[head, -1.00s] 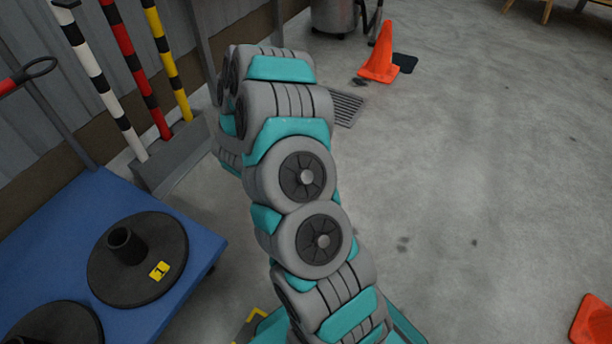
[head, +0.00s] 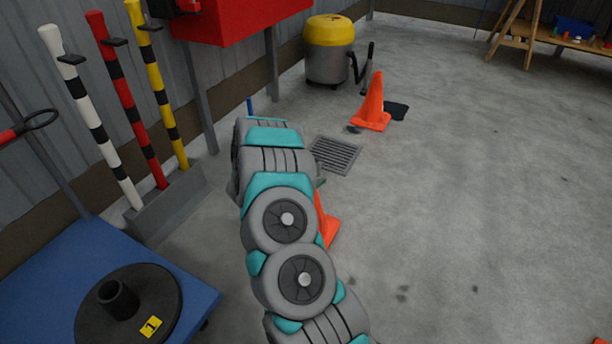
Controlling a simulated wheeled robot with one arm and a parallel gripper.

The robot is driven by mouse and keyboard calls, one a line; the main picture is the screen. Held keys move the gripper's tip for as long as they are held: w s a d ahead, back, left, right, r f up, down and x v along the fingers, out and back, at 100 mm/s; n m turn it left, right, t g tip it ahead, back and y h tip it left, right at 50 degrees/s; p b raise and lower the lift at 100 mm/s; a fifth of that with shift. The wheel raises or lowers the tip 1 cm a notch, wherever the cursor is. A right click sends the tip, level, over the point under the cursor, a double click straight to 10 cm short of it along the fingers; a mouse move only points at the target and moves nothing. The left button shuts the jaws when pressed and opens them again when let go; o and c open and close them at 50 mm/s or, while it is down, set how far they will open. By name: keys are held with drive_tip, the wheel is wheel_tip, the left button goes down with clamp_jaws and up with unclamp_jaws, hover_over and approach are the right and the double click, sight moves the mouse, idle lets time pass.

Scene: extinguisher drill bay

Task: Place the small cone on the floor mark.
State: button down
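An orange cone (head: 371,104) stands upright on the floor beyond the drain grate. A second orange cone-like piece (head: 327,224) shows just right of my arm in the middle of the head view. My arm hides most of it, and I cannot tell whether it stands on the floor or is held. My gripper is hidden behind my own arm links.
Striped poles (head: 120,105) stand in a grey block by the wall. A yellow-topped drum (head: 330,50) stands at the back. The floor to the right is mostly clear.

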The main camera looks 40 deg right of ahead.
drive_tip(key=w+d+f, duration=0.3)
drive_tip(key=w+f, duration=0.1)
drive_tip(key=w, duration=0.2)
drive_tip(key=shift+w, duration=0.4)
drive_tip(key=shift+d+f, duration=0.1)
drive_tip(key=shift+f, duration=0.05)
unclamp_jaws()
